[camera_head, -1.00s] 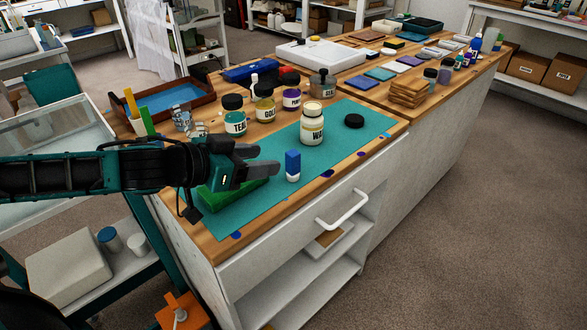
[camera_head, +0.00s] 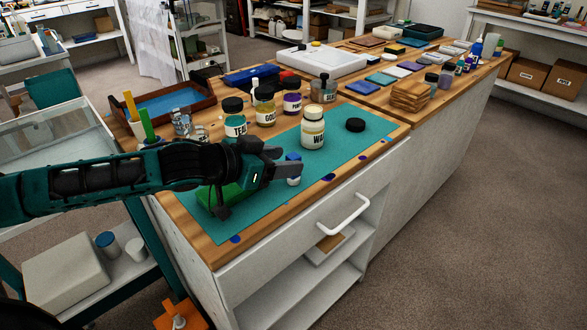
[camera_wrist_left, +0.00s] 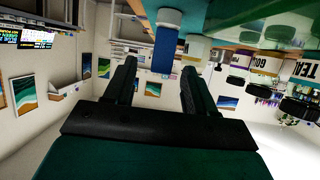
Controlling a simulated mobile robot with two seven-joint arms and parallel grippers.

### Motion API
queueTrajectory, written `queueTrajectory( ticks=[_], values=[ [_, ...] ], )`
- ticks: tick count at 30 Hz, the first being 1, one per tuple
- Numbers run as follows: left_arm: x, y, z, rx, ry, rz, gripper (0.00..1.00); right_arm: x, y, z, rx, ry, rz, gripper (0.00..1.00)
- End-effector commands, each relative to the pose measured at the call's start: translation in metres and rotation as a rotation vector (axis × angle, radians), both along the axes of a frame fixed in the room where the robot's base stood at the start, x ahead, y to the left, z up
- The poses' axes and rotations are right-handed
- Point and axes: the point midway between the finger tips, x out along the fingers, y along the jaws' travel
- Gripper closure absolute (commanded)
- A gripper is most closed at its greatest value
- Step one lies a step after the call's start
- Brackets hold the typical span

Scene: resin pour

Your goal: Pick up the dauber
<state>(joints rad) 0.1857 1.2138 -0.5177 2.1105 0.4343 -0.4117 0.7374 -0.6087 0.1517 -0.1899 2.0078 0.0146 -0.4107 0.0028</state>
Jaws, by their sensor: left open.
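The dauber (camera_head: 293,180), a small upright piece with a blue upper part and a white lower end, stands on the teal mat (camera_head: 345,125). My left gripper (camera_head: 290,162) is open and level at the dauber, with its fingertips reaching it; one finger hides part of its middle. In the left wrist view the dauber (camera_wrist_left: 165,45) appears upside down, ahead of and between the two spread fingers (camera_wrist_left: 157,75). I cannot tell whether either finger touches it. My right gripper is not in view.
Several labelled jars, such as the teal one (camera_head: 235,127), stand further back. The mat's front right is clear.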

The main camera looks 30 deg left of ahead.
Motion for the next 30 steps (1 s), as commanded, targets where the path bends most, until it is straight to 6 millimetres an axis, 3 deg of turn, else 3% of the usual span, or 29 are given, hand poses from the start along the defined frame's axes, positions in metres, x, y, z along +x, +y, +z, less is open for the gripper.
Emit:
queueTrajectory(
  ticks=[8,18,28,30],
  values=[
    [0.011,-0.004,-0.004,-0.002,-0.001,-0.001,0.45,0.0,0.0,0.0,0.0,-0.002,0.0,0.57],
    [0.043,-0.017,-0.019,-0.001,-0.001,-0.002,0.45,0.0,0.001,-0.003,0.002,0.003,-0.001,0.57],
    [0.047,-0.019,-0.021,0.001,0.001,-0.002,0.45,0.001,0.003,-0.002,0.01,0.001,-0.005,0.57],
    [0.047,-0.019,-0.021,0.001,0.001,-0.002,0.5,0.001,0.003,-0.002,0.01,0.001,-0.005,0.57]
  ],
)
